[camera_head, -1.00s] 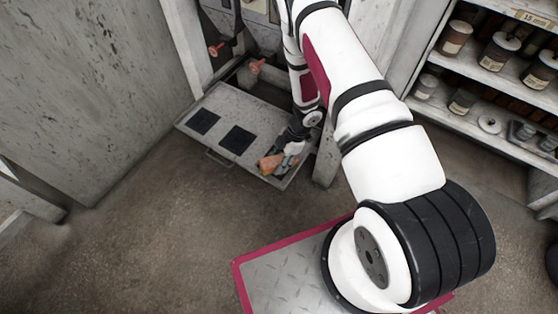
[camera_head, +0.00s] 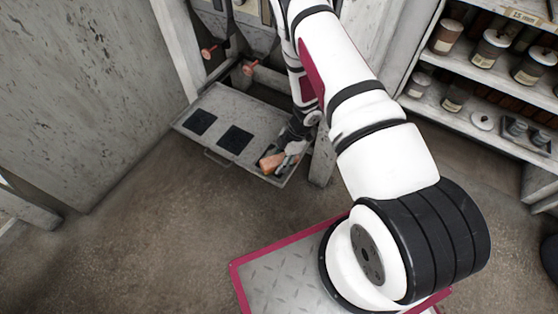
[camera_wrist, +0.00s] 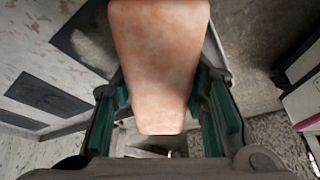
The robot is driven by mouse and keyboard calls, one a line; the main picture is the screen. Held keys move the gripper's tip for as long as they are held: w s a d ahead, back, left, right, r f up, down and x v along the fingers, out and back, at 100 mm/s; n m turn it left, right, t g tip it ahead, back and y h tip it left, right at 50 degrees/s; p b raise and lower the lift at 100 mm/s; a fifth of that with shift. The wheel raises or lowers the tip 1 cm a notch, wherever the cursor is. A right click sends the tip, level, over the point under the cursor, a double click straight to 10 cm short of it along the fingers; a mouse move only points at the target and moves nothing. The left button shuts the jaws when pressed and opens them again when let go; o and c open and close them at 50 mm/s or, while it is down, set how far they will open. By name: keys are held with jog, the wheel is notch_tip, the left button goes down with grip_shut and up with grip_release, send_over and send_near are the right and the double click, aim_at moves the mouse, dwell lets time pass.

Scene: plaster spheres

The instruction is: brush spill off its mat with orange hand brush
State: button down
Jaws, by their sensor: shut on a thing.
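The orange hand brush (camera_wrist: 158,65) fills the top middle of the wrist view as a pale orange block; its bristles do not show. My gripper (camera_wrist: 165,103), with teal pads, is shut on it. In the head view the brush (camera_head: 272,162) and my gripper (camera_head: 291,148) are small, at the right end of a grey tray (camera_head: 212,150). A dark mat (camera_wrist: 67,42) lies just left of the brush in the wrist view, with a pale powdery spill (camera_wrist: 95,48) on it. The brush hides part of that mat.
Two other dark mats, (camera_head: 199,122) and (camera_head: 235,138), lie bare on the tray to the left. Red-orange knobs (camera_head: 251,68) hang from hoppers behind the tray. A shelf with jars (camera_head: 490,48) stands at the right. Open floor (camera_head: 150,230) lies in front.

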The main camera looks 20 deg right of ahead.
aim_at(268, 167)
jog(key=shift+s+d+f, duration=0.3)
jog(key=shift+s+f, duration=0.05)
jog(key=shift+f, duration=0.15)
jog(key=shift+a, duration=0.45)
jog(key=shift+w+a+r, duration=0.1)
jog(key=shift+w+a, duration=0.05)
jog(key=shift+a, duration=0.95)
jog(key=shift+w+a, duration=0.1)
jog(key=shift+a, duration=0.95)
jog(key=shift+d, duration=2.4)
jog(key=shift+s, duration=0.1)
